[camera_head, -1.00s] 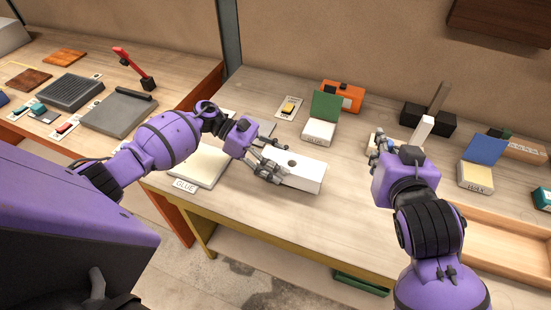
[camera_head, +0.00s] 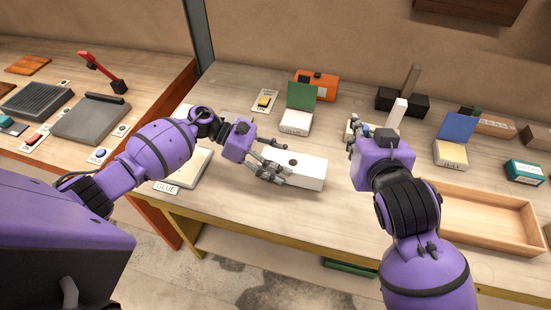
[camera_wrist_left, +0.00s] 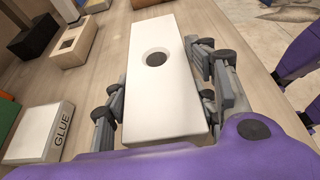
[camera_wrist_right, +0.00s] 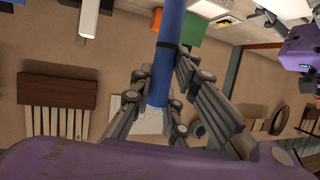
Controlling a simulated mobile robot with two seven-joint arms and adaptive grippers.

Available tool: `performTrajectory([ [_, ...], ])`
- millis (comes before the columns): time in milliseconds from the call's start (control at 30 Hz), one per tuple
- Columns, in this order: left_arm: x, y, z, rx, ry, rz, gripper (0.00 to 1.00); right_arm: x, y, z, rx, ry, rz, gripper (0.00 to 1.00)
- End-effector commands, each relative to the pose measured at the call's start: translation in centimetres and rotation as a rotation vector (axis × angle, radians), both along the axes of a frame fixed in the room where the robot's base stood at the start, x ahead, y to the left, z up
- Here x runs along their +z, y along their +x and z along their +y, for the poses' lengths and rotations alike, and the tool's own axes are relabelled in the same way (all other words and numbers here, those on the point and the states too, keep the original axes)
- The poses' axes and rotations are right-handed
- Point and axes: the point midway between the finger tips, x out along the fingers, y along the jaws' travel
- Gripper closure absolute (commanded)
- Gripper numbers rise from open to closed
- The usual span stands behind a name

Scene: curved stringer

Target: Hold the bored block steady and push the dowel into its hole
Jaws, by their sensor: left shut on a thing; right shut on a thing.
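The white bored block (camera_head: 303,171) has a round dark hole in its top face. My left gripper (camera_head: 268,163) is shut on its left part. The dowel is mostly hidden there.
A wooden tray (camera_head: 485,248) is at the right. Boxes with green (camera_head: 302,96) and blue (camera_head: 458,127) lids stand behind. The table in front of the block is clear.

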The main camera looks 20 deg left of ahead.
Motion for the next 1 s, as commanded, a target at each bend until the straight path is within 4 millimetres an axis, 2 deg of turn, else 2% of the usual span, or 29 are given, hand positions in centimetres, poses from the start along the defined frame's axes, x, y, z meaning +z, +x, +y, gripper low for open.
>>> performTrajectory([
  [1000,-0.6,0.1,-6.1,-0.001,-0.002,-0.003,0.85,0.1,0.0,0.0,0.0,0.0,-0.001,1.0],
])
